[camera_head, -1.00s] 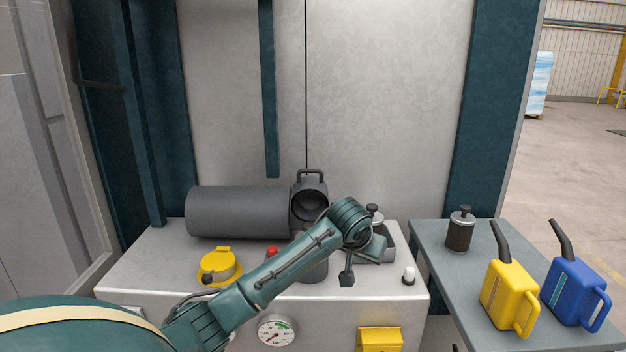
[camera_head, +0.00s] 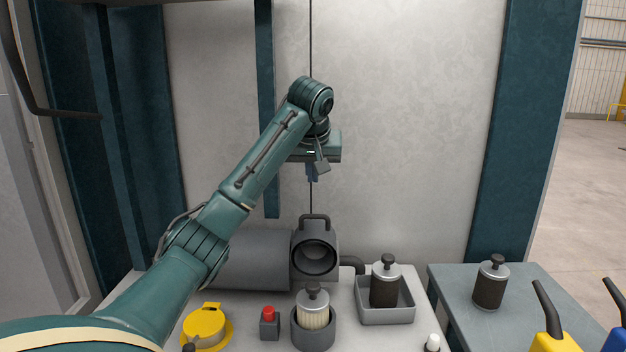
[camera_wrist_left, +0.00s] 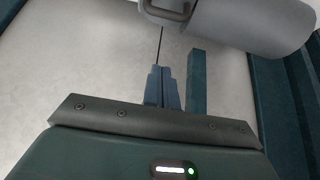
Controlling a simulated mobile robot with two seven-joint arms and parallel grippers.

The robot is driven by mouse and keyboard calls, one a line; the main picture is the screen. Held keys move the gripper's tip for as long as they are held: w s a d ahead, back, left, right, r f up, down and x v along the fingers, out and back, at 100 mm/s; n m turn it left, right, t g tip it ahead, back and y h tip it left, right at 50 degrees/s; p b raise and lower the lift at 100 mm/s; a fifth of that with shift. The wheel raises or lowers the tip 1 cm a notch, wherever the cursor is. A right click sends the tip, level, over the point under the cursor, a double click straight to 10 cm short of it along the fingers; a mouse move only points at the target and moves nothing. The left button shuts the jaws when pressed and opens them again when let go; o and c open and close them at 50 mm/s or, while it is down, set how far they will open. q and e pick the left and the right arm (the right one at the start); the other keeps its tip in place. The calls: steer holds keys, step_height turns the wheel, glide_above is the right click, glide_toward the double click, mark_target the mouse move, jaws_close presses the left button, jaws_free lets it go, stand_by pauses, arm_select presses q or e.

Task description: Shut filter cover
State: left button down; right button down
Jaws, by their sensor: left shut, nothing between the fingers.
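A dark grey filter housing (camera_head: 250,262) lies sideways on the bench as a horizontal cylinder. At its right end is a block-like cover (camera_head: 300,262) with a loop handle (camera_head: 314,218) on top and a round hollow facing me; whether it is seated on the cylinder I cannot tell. My left gripper (camera_head: 312,178) is shut and empty, above the handle and apart from it, before the cabinet wall. In the left wrist view its closed fingers (camera_wrist_left: 163,88) show, with the handle (camera_wrist_left: 172,10) and cylinder (camera_wrist_left: 255,22) at the top. My right gripper is not in view.
A pale pleated filter (camera_head: 313,318) stands in a round cup (camera_head: 314,341). A dark filter (camera_head: 385,288) stands in a grey tray (camera_head: 386,316). A red button (camera_head: 269,314) and a yellow cap (camera_head: 206,328) are in front. A side table (camera_head: 455,300) holds another dark filter (camera_head: 490,285) and cans.

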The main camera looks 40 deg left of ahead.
arm_select(q)
steer(key=p, duration=0.1)
glide_above(312, 228)
steer(key=w+a, duration=0.2)
steer(key=w, duration=0.1)
step_height(312, 228, down, 6)
steer(key=shift+s+a+f, duration=0.1)
steer(key=shift+s+f, duration=0.05)
steer(key=shift+f, duration=0.05)
steer(key=shift+f+p, duration=0.3)
steer(key=shift+s+d+f, duration=0.2)
steer(key=shift+s+d, duration=0.55)
steer(key=shift+s, duration=0.1)
steer(key=shift+s+d+f, duration=0.2)
steer(key=shift+s+d, duration=0.25)
steer(key=shift+s, duration=0.05)
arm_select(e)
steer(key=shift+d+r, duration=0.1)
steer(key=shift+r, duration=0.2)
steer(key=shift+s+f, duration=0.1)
